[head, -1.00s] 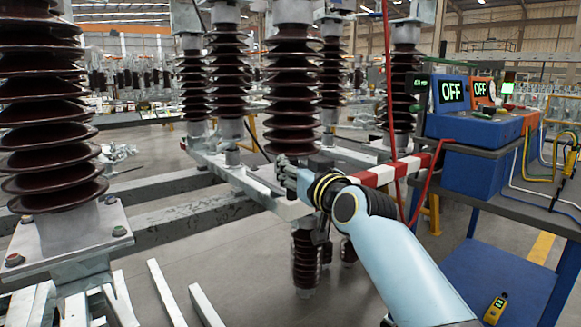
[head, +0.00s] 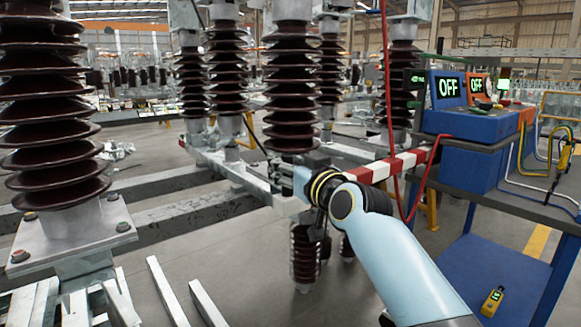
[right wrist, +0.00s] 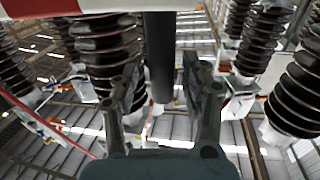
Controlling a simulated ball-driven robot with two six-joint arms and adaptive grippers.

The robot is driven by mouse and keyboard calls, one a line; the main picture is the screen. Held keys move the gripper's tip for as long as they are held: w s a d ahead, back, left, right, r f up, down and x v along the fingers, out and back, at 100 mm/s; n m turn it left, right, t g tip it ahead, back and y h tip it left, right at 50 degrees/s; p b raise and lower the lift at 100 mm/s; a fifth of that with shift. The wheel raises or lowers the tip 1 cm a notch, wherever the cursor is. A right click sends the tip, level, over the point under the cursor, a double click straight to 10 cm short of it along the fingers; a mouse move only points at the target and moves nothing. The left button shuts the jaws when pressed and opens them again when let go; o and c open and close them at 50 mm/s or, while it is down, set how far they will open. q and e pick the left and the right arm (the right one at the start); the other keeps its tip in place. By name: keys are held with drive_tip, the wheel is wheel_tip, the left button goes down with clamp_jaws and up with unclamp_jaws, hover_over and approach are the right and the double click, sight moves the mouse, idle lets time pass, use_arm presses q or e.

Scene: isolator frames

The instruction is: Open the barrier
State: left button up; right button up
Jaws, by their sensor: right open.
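The barrier is a red and white striped bar (head: 408,160). In the head view it runs from beside my right wrist up to the right, toward the blue workbench. In the right wrist view a red and white part of it (right wrist: 42,8) crosses the top left edge. My right gripper (right wrist: 160,72) is open, its two fingers apart. A dark upright cylinder (right wrist: 160,50) shows between the fingers; I cannot tell whether they touch it. In the head view my right wrist hides most of the gripper, near the barrier's left end. My left gripper is out of view.
Tall brown ribbed insulators (head: 291,75) stand behind and left of my right arm, on grey steel beams (head: 150,225). Red cables (head: 388,90) hang by the barrier. Some floor is open at lower middle.

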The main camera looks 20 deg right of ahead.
drive_tip(key=s+d, duration=0.1)
drive_tip(key=s, duration=1.1)
drive_tip(key=shift+d, duration=0.4)
drive_tip(key=shift+w, duration=0.1)
drive_tip(key=s+d+f+g+h, duration=0.1)
drive_tip(key=s+f+g, duration=0.3)
drive_tip(key=f, duration=0.9)
drive_tip(key=s+d+f+g, duration=0.2)
drive_tip(key=s+f, duration=0.4)
drive_tip(key=f, duration=0.7)
drive_tip(key=s+d+f+g+h, duration=0.1)
drive_tip(key=s+f+g, duration=0.25)
drive_tip(key=f, duration=0.95)
drive_tip(key=s+d+f+g, duration=0.3)
drive_tip(key=s+f, duration=1.1)
drive_tip(key=s, duration=0.3)
drive_tip(key=s+d+f+g, duration=0.1)
drive_tip(key=s+f+g, duration=0.1)
drive_tip(key=s, duration=0.9)
drive_tip(key=s+d+f+m+g+h, duration=0.1)
drive_tip(key=s+f, duration=0.4)
drive_tip(key=s, duration=0.6)
drive_tip(key=shift+d+g+h, duration=0.3)
drive_tip(key=shift+d+g, duration=0.1)
drive_tip(key=shift+g, duration=0.45)
drive_tip(key=shift+w, duration=0.1)
